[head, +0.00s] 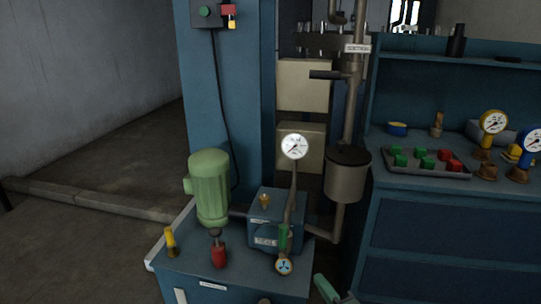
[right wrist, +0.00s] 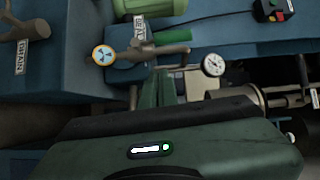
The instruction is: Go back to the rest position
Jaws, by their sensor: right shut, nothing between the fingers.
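My right gripper (head: 322,284) shows at the bottom edge of the head view, to the right of the pump stand. In the right wrist view its green body fills the lower part, and its fingers (right wrist: 170,88) are shut with nothing between them. The gripper is apart from the blue-handled valve (head: 284,266) and the white pressure gauge (head: 295,147). In the wrist view the valve (right wrist: 103,55) and gauge (right wrist: 214,64) lie beyond the fingers. My left gripper is not in view.
A blue pump stand (head: 229,275) carries a green motor (head: 209,188), a red-handled part (head: 218,255) and a yellow-handled part (head: 170,240). A blue workbench (head: 440,215) at right holds a tray (head: 428,172) of green and red pieces. Open floor (head: 90,250) lies at left.

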